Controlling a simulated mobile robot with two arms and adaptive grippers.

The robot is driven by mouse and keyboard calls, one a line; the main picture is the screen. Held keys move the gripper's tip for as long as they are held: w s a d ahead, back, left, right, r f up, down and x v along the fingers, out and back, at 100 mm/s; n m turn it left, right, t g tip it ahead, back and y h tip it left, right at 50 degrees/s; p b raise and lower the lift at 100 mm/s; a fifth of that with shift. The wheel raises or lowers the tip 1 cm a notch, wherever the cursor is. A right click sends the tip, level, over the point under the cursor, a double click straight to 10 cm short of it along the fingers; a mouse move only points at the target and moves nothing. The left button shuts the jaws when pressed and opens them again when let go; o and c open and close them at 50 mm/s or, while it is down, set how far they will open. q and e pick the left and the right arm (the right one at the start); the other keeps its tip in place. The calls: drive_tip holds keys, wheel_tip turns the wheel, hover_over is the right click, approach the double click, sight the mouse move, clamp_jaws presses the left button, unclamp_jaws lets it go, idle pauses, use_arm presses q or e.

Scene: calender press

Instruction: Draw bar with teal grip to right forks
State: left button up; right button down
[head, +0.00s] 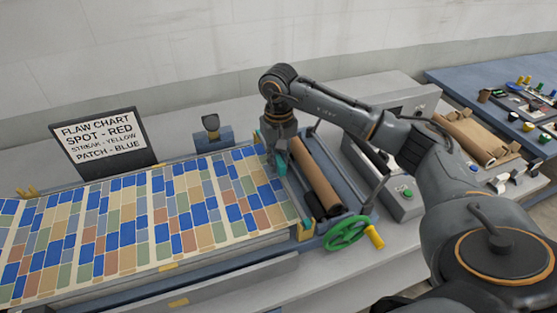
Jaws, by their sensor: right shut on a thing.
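My right gripper (278,148) reaches down at the far right end of the patterned sheet, its fingers shut around the teal grip (282,164). The bar (293,195) carrying the grip runs along the sheet's right edge, beside the brown roller, and is partly hidden by my gripper. The tiled sheet (140,225) in blue, green, tan and red stretches left from the bar. Yellow fork pieces (306,224) stand near the bar's front end; whether the bar rests in them I cannot tell. Other yellow forks (27,191) stand at the left. My left gripper is out of view.
A brown roller (316,176) lies in the press just right of the bar. A green handwheel (346,233) with a yellow knob juts out in front. A flaw chart sign (103,137) stands behind the sheet. A control box (403,193) is at the right.

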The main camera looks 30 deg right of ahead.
drive_tip(key=shift+f+b, duration=0.5)
drive_tip(key=shift+f, duration=0.05)
drive_tip(key=c, duration=1.2)
unclamp_jaws()
drive_tip(key=shift+r, duration=0.1)
wheel_tip(320, 180, up, 12)
